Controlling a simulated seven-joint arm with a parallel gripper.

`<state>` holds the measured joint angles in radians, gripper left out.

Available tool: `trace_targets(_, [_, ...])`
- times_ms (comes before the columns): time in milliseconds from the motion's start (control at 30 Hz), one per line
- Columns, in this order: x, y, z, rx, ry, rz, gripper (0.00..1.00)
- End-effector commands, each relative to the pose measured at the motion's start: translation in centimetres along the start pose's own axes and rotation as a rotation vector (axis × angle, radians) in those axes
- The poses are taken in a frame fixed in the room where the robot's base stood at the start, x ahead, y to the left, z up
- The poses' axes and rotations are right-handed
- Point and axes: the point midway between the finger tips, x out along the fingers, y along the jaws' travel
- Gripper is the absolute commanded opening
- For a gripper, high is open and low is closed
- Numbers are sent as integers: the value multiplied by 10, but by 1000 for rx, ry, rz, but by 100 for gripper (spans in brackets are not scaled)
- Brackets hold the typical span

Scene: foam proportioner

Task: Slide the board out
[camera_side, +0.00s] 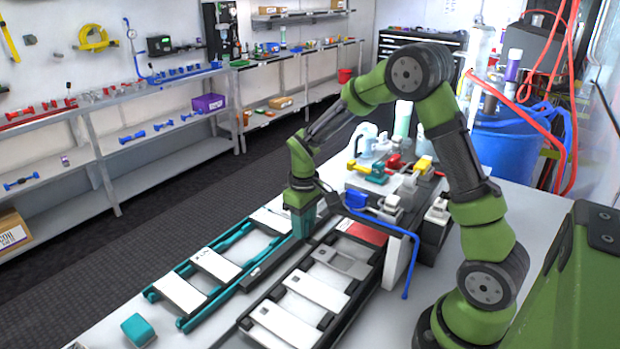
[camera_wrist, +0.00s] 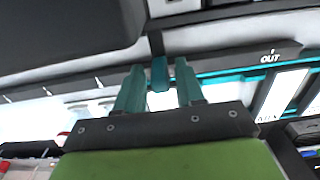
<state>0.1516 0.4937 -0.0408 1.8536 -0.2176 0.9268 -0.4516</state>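In the side view, a long board-like frame (camera_side: 212,265) with teal edges and white panels lies on the table, at the left. My gripper (camera_side: 302,225) points down at its far right end, beside the black frame. In the wrist view, my gripper (camera_wrist: 159,88) has its two teal fingers apart. A small teal tab (camera_wrist: 160,74) shows between them, with gaps on both sides; I cannot tell whether either finger touches it. A dark grey bar marked OUT (camera_wrist: 270,57) runs off to the right, beside the teal-edged frame (camera_wrist: 284,92).
A black frame with light panels (camera_side: 302,290) lies just right of the teal-edged one. Behind it stands a dark unit with coloured valves (camera_side: 400,178) and a blue hose (camera_side: 408,270). A teal block (camera_side: 138,329) sits near the front left table edge.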

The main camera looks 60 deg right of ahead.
Motion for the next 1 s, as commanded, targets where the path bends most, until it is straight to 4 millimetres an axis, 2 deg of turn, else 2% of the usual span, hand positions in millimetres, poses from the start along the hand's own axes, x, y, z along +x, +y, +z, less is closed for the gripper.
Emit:
trace_targets(33, [0, 0, 0, 0, 0, 0, 29])
trace_targets(233, [0, 0, 0, 0, 0, 0, 0])
trace_targets(533, [-1, -1, 0, 0, 1, 0, 0])
trace_targets(667, [-1, -8, 0, -2, 1, 0, 0])
trace_targets(867, [-1, -38, 0, -7, 0, -1, 0])
trace_targets(1000, [-1, -69, 0, -9, 1, -1, 0])
